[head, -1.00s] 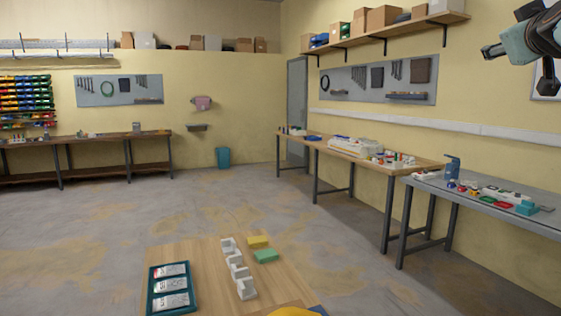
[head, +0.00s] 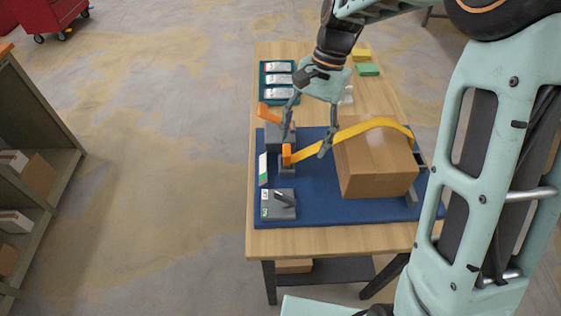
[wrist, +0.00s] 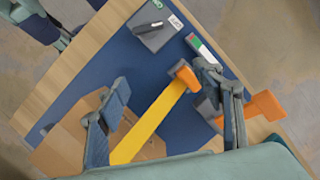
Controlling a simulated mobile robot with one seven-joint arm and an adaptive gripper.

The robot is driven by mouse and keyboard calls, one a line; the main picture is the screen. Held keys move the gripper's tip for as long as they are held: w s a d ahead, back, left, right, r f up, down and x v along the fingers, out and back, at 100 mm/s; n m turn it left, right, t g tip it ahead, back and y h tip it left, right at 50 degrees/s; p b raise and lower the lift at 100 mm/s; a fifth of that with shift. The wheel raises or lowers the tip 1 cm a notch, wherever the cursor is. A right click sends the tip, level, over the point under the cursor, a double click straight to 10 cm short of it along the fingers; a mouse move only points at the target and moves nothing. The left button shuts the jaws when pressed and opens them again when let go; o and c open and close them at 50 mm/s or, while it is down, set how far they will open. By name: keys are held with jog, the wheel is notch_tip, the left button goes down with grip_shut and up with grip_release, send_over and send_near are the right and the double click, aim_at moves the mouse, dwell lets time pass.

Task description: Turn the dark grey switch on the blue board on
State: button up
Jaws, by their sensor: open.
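The dark grey switch (head: 284,199) is a lever on a grey box with white and green labels, at the near left corner of the blue board (head: 330,207). It also shows in the wrist view (wrist: 151,28), near the top, apart from my fingers. Whether the lever stands at on or off I cannot tell. My gripper (head: 308,140) is open and empty above the far left part of the board. In the wrist view my gripper (wrist: 168,112) has its fingers spread either side of a yellow strap (wrist: 150,127) with an orange end; I see no grip on it.
A cardboard box (head: 375,170) sits on the board under the yellow strap. A clamp with an orange handle (head: 269,114) stands at the far left. A green-and-white piece (head: 263,169) lies by the edge. A teal tray (head: 277,70) is behind.

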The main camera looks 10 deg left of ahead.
jog(key=g, duration=0.1)
send_near(285, 195)
jog(key=shift+h, duration=0.4)
jog(key=x, duration=0.8)
jog(key=shift+s+a+f, duration=0.2)
jog(key=shift+a+f, duration=0.1)
jog(key=shift+a, duration=0.05)
jog(key=c, duration=1.2)
jog(key=shift+o, duration=0.2)
